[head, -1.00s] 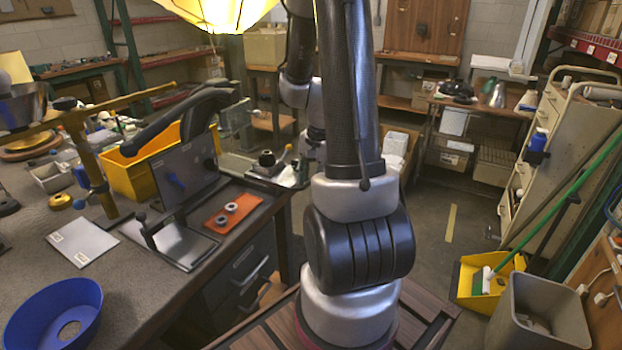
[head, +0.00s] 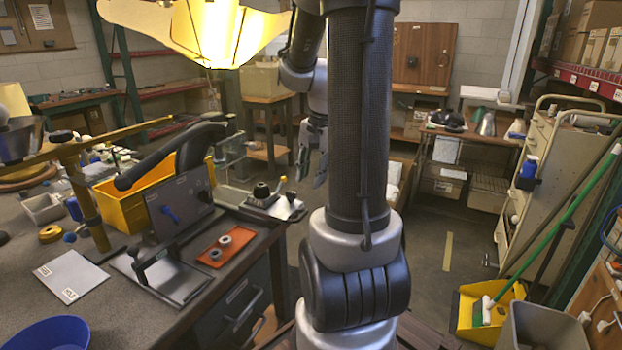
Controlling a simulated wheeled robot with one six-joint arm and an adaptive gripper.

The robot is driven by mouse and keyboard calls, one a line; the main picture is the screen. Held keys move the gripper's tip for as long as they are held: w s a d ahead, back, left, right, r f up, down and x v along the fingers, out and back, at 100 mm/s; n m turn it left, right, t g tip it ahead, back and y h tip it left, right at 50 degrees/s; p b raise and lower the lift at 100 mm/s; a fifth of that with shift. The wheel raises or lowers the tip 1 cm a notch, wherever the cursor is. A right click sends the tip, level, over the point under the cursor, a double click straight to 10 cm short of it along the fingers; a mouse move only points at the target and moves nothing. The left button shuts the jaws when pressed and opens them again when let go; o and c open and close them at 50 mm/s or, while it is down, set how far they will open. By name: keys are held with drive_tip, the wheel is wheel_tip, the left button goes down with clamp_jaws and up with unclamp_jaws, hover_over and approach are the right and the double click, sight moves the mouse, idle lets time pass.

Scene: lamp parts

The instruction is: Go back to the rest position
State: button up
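My gripper (head: 312,166) hangs fingers down behind my upright arm, left of it in the picture, over the floor beyond the bench's right edge. Its two fingers look spread apart with nothing between them. My arm partly hides the wrist above it. A glowing yellow lamp shade (head: 212,32) is at the top, left of my arm, and apart from the gripper's fingers.
The workbench (head: 30,240) at left holds a blue bowl (head: 48,336), a yellow bin (head: 125,207), an orange tray (head: 226,246) and a metal stand plate (head: 182,207). A grey bin (head: 530,325) and a yellow dustpan (head: 472,312) stand at right. Open floor (head: 440,240) lies between.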

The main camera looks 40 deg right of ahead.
idle(0.4)
drive_tip(key=s+a+r+n+t, duration=0.1)
drive_tip(key=s+a+r+n, duration=0.3)
drive_tip(key=a+n, duration=0.3)
drive_tip(key=s+a+r+n+t, duration=0.1)
drive_tip(key=s+a+r+n, duration=0.4)
drive_tip(key=s+a+n, duration=0.2)
drive_tip(key=shift+a+r+t+h, duration=0.15)
drive_tip(key=shift+a+t+h, duration=0.15)
drive_tip(key=shift+a, duration=0.15)
idle(1.4)
